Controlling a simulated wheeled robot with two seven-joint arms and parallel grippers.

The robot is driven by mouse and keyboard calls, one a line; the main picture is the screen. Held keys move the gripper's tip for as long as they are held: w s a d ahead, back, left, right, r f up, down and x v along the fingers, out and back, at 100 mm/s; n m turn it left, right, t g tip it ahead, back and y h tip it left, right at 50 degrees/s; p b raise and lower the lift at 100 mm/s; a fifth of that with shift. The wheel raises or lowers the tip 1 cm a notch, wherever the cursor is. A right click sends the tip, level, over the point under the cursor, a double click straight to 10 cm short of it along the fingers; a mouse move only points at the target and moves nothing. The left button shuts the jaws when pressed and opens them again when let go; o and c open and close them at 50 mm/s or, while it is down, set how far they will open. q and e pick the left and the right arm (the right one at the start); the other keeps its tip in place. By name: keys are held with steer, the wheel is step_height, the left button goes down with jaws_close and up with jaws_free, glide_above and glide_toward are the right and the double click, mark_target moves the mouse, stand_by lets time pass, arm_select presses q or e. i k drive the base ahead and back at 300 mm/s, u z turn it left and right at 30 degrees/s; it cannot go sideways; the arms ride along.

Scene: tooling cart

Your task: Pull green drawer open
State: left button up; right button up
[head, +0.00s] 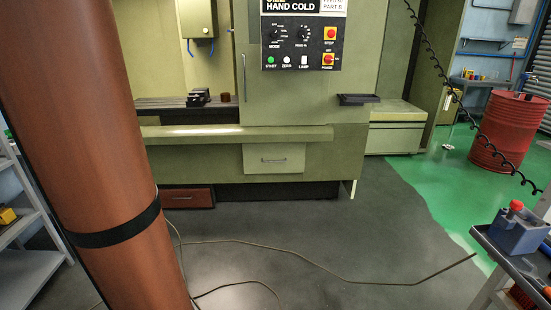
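The green drawer (255,162) is a pale olive-green panel low on the front of the green machine, near the middle of the head view. It has a thin horizontal handle (274,160) across its front. The drawer looks shut, though a small gap cannot be ruled out at this distance. Neither of my grippers is in view, and nothing touches the drawer.
A large brown cylinder (95,140) with a black band blocks the left side. A red-brown drawer (187,197) is lower left of the green one. A cable (330,279) crosses the open grey floor. A cart (503,256) stands lower right; a red barrel (505,130) is behind.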

mark_target(278, 157)
steer(key=z, duration=0.15)
steer(key=i, duration=3)
steer(key=z, duration=1.1)
